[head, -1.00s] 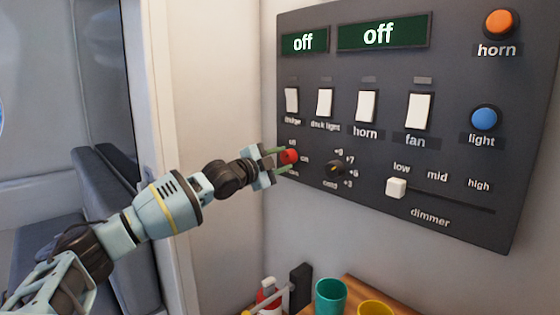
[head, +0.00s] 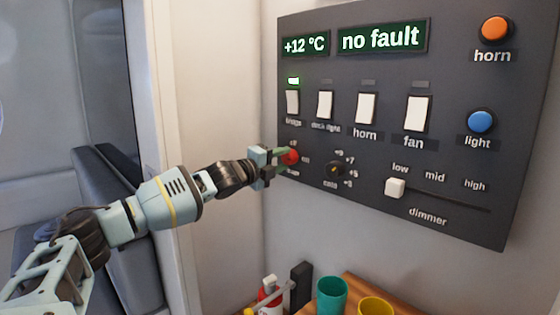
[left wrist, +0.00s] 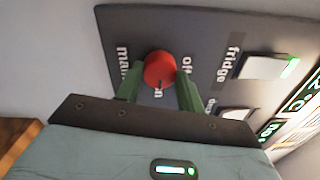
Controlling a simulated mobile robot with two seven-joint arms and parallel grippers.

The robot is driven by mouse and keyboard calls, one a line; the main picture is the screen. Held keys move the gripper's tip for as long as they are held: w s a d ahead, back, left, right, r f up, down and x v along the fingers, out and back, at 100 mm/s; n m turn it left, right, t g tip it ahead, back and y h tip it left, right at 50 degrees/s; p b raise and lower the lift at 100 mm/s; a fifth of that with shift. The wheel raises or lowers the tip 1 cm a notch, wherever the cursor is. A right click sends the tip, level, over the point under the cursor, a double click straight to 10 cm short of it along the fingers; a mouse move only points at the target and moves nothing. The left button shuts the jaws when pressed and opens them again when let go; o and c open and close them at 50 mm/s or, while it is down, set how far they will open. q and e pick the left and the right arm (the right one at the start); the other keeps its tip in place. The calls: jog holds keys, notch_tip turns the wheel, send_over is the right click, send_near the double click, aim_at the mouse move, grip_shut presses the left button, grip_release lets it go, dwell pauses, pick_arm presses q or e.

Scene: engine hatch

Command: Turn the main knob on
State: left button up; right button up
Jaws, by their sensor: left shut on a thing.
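The red main knob (head: 291,157) sits at the lower left of the dark control panel (head: 460,95). It also shows in the left wrist view (left wrist: 160,69), with its mark pointing at the "on" label. My left gripper (head: 285,158) is shut on the knob, with one green finger on each side of it. The left display (head: 304,46) reads "+12 °C" and the right display (head: 380,40) reads "no fault". A green lamp (head: 293,81) is lit above the fridge switch. My right gripper is not in view.
White rocker switches, such as the fan switch (head: 418,112), are in a row above the knob. A small cold knob (head: 335,169) and the dimmer slider (head: 395,187) are to its right. A teal cup (head: 331,295) and a yellow cup (head: 375,306) stand on a wooden surface below.

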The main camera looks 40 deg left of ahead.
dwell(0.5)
pick_arm(q)
jog(key=o, duration=1)
jog(key=shift+s, duration=0.1)
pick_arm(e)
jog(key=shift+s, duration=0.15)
